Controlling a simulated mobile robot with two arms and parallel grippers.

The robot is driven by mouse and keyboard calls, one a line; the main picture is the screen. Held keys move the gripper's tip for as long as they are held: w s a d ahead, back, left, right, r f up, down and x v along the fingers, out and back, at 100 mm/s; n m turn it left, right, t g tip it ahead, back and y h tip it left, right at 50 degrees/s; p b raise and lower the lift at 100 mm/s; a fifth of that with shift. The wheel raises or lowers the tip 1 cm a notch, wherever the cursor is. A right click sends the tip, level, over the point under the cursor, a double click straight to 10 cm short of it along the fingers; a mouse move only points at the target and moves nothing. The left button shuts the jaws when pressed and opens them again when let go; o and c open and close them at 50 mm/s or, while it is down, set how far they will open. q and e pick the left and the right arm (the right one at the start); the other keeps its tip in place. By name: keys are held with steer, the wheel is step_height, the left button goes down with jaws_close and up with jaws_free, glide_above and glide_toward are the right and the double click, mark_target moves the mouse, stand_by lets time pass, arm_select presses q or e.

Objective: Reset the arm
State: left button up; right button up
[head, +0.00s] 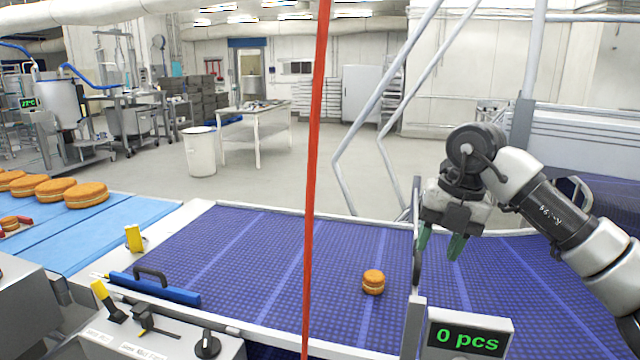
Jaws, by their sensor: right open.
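My right arm comes in from the right. Its gripper (440,245) has green fingertips that point down over the purple conveyor belt (250,260). The fingers stand apart with nothing visible between them, so it is open and empty. It is up and to the right of a small round orange filled bun (373,282), which sits alone on the belt. The two are apart. My left gripper does not show.
A grey upright post and a display (468,340) reading "0 pcs" stand in front of the right arm. A red vertical bar (316,150) crosses the view. Several larger filled rounds (86,195) lie on a blue belt (110,230) at left. Much of the purple belt is clear.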

steer(key=s+a+f+t+y, duration=0.15)
steer(key=s+a+y, duration=0.25)
steer(key=a+y, duration=0.55)
steer(key=s+a+f+y, duration=0.2)
steer(key=s+a+y, duration=0.2)
steer(key=a+y, duration=0.6)
steer(key=w+d+f+m+t+h, duration=0.1)
steer(key=d+f+m+t+h, duration=0.1)
steer(key=d+m+t+h, duration=0.6)
steer(key=w+d+f+m+t+h, duration=0.1)
steer(key=f+m+t+h, duration=0.2)
steer(key=m+t, duration=0.85)
steer(key=s+d+f+m+g+h, duration=0.3)
steer(key=d+f+m+h, duration=0.15)
steer(key=f, duration=0.25)
steer(key=s+d+f+m+g+h, duration=0.3)
steer(key=d+f+m+g+h, duration=0.1)
steer(key=f+m+h, duration=0.25)
steer(key=s+d+f+g, duration=0.2)
steer(key=s+f+g, duration=0.35)
steer(key=s, duration=0.45)
steer(key=s+d+f+g, duration=0.1)
steer(key=s+f+g, duration=0.5)
steer(key=s, duration=0.4)
step_height(320, 180, down, 27)
steer(key=s, duration=0.1)
steer(key=s+d+f+g, duration=0.2)
steer(key=s+d+f, duration=0.1)
steer(key=s+f, duration=1.3)
steer(key=shift+s+f, duration=0.35)
